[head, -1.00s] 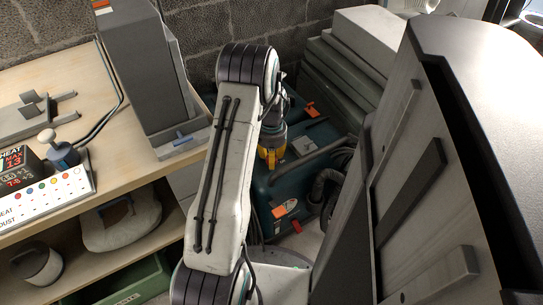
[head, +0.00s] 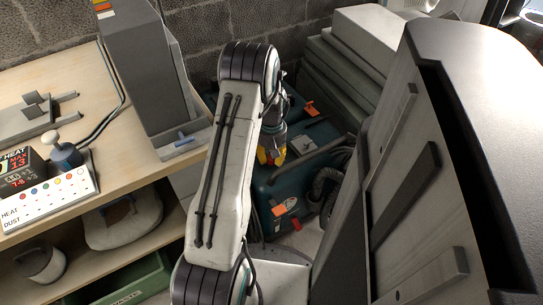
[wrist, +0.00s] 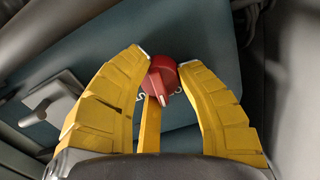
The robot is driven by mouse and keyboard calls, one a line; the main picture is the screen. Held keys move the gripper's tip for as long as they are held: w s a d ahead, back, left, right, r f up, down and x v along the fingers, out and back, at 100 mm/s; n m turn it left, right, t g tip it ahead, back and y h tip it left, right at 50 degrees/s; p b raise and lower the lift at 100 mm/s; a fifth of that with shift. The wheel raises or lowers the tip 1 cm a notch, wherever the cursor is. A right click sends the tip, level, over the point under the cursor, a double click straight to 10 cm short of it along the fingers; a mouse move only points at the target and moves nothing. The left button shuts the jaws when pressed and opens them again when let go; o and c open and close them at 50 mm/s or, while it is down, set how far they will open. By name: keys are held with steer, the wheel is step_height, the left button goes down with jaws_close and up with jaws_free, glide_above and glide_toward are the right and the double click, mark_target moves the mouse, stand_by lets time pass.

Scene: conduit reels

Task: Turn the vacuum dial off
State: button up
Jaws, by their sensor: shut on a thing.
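The vacuum (head: 300,180) is a teal box on the floor behind my arm in the head view. Its teal top also shows in the wrist view (wrist: 190,40). The red dial (wrist: 160,78) sits on that top, with a pale pointer line toward the bottom of the wrist view. My gripper (wrist: 162,58) has its yellow fingers shut on the dial, one on each side. Lettering beside the dial is mostly hidden by the fingers. In the head view my gripper (head: 271,155) is low over the vacuum, partly behind my arm.
A workbench (head: 125,170) with a tall grey machine (head: 150,65) stands on the left. A large grey cabinet (head: 420,170) is close on the right. Stacked grey panels (head: 345,75) lean behind the vacuum, and a black hose (head: 325,190) is at its right side.

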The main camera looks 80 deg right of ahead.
steer(key=shift+f+n, duration=0.15)
steer(key=shift+n, duration=0.75)
steer(key=o, duration=1.2)
step_height(320, 180, up, 12)
steer(key=shift+r, duration=0.1)
stand_by(0.7)
